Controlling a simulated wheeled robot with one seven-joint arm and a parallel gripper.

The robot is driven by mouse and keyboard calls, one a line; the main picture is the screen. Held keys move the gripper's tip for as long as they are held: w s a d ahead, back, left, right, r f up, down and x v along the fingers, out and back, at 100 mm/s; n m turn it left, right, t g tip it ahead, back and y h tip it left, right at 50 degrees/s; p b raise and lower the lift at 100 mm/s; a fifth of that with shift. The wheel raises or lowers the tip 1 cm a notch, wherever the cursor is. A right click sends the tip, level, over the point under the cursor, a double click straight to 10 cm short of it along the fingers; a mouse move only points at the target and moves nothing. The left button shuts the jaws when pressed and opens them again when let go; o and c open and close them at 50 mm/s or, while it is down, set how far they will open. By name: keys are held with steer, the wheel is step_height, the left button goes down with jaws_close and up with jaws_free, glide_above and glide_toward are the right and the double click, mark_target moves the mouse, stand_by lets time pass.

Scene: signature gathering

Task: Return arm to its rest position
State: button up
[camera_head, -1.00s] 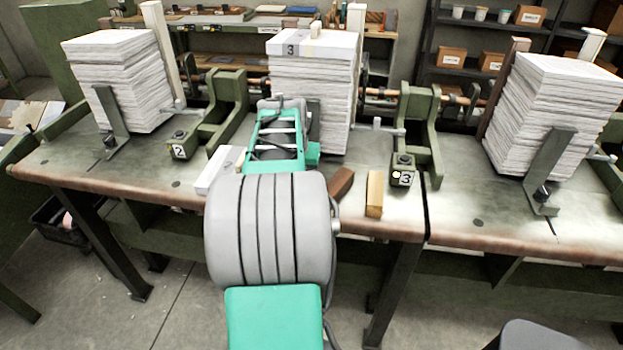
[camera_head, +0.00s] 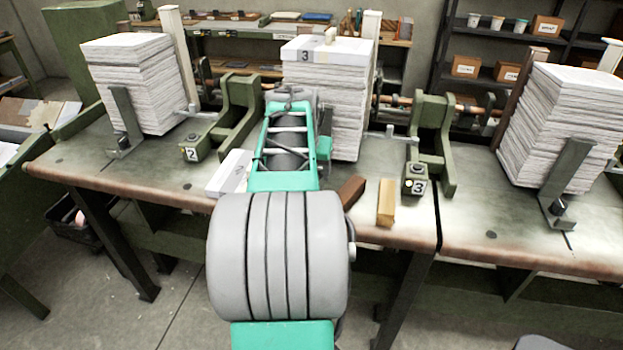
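My arm, green and grey, reaches forward from the bottom middle over the front edge of the workbench (camera_head: 110,175). Its far end is in front of the middle paper stack (camera_head: 348,105). My gripper cannot be made out; the arm's own links hide it, so whether it is open or holds anything does not show.
A left paper stack (camera_head: 140,90) and a right paper stack (camera_head: 560,125) stand on the bench. Green clamps marked 2 (camera_head: 192,150) and 3 (camera_head: 416,182) flank my arm. A white block (camera_head: 232,172), brown block (camera_head: 350,192) and tan block (camera_head: 386,203) lie close by.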

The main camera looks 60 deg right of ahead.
steer(key=shift+v, duration=1.7)
